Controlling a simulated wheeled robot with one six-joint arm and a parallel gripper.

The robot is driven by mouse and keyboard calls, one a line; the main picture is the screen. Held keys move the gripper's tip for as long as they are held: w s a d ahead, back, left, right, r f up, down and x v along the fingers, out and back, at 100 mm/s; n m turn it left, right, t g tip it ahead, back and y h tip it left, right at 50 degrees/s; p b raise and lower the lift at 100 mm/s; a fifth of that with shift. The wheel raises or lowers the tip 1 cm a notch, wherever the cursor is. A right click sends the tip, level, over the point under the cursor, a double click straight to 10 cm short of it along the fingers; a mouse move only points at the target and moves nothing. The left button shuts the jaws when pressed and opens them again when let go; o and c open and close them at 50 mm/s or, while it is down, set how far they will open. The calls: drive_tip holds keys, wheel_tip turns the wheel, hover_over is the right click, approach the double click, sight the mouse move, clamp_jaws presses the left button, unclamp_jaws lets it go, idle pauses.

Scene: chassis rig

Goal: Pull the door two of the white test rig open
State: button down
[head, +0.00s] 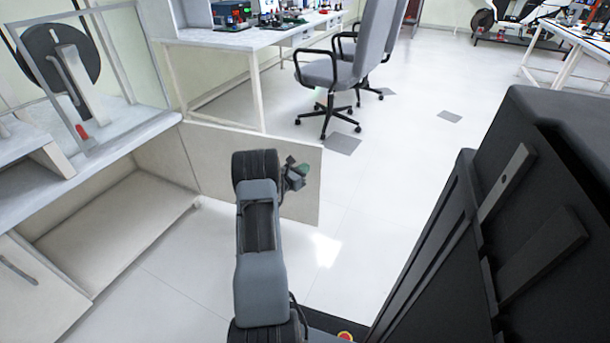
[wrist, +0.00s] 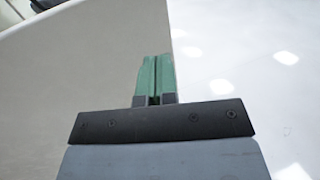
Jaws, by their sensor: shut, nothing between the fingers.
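The white test rig (head: 110,148) stands at the left in the head view. A pale door panel (head: 212,160) of its lower cabinet stands swung wide out into the room, and the compartment (head: 115,215) behind it is open and looks empty. I see no number on the doors. My gripper (head: 302,170) is at the outer part of this panel, partly hidden by my arm. In the wrist view, the green fingers (wrist: 156,75) are shut together and empty, overlapping the edge of the panel (wrist: 80,85). I cannot tell whether they touch it.
Another cabinet door (head: 40,300) with a dark handle (head: 18,268) is at the lower left and looks shut. A white workbench (head: 250,38) and grey office chairs (head: 345,70) stand behind the open panel. The floor (head: 400,190) to the right of the panel is clear.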

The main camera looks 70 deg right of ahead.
idle(0.4)
drive_tip(key=a+p, duration=0.4)
drive_tip(key=a, duration=1)
drive_tip(key=w+a+r+m+y+p, duration=0.25)
drive_tip(key=a+r+p, duration=0.2)
drive_tip(key=r, duration=0.35)
drive_tip(key=w+a+r+m+y+p, duration=0.1)
drive_tip(key=a+r+m+p, duration=0.3)
drive_tip(key=r, duration=0.5)
drive_tip(key=w+a+r+m+y+p, duration=0.1)
drive_tip(key=w+a+r+y+p, duration=0.1)
drive_tip(key=a+r+p, duration=0.45)
drive_tip(key=w+a+r+m+t+y+p, duration=0.2)
drive_tip(key=a+r+t+y+p, duration=0.3)
drive_tip(key=a+r, duration=0.9)
drive_tip(key=w+a+r+m+t+y+p, duration=0.3)
drive_tip(key=a+r+t+y+p, duration=0.3)
drive_tip(key=a+r+p, duration=0.6)
drive_tip(key=a+r, duration=0.2)
drive_tip(key=a, duration=0.3)
drive_tip(key=shift+a+r, duration=0.3)
drive_tip(key=shift+a, duration=0.05)
drive_tip(key=shift+s, duration=0.1)
